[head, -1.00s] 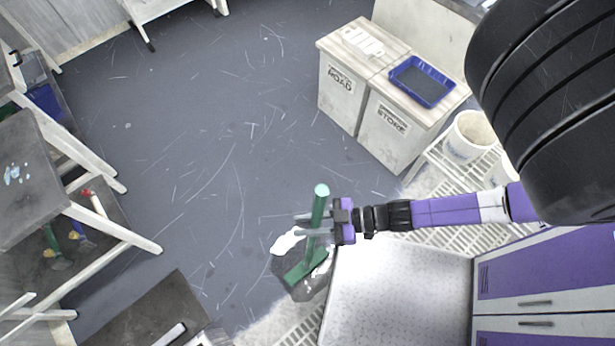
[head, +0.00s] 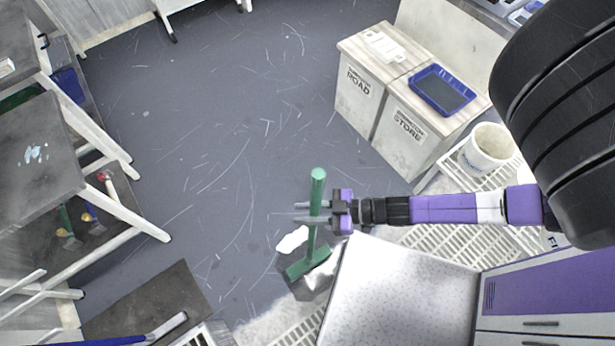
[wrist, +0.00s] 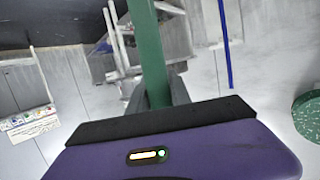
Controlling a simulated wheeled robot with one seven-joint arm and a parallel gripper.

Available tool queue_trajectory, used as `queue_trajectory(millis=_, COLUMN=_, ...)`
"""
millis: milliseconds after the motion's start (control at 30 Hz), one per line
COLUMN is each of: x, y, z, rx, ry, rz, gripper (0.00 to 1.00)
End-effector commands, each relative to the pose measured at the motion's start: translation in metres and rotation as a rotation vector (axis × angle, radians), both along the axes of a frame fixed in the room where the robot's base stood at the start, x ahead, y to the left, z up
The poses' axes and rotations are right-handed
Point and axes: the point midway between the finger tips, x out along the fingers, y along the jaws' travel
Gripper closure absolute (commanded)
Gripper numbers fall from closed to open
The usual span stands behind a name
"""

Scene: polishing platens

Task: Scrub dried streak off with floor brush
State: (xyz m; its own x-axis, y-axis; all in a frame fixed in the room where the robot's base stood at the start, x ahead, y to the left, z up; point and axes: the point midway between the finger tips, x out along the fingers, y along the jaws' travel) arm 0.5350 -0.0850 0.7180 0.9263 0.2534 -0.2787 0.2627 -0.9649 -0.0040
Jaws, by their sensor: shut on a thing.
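My gripper (head: 318,212) is shut around the upright green handle of the floor brush (head: 316,190). The brush's green block (head: 307,263) is low, at the floor beside the pale bench; whether its bristles touch is hidden. A white streak (head: 292,239) lies on the grey floor just left of and behind the block. A dark, partly shiny patch (head: 318,284) surrounds the block; I cannot tell if it is wet. In the wrist view the green handle (wrist: 150,55) rises between my fingers, and the brush head is not seen.
A speckled white top (head: 400,290) stands close right of the brush. Two labelled bins, with a blue tray (head: 442,90) on top, stand at back right, near a white bucket (head: 486,147). A dark table (head: 35,150) is at left. The scratched floor between is open.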

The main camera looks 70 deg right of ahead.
Motion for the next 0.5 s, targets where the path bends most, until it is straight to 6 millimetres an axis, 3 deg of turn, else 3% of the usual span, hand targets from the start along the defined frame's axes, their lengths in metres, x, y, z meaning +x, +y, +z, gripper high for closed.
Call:
queue_trajectory(millis=200, x=0.015, y=-0.009, z=0.004, rx=-0.002, ry=-0.006, rz=0.003, gripper=1.00)
queue_trajectory(millis=500, x=0.017, y=-0.010, z=0.004, rx=0.001, ry=-0.006, rz=0.001, gripper=1.00)
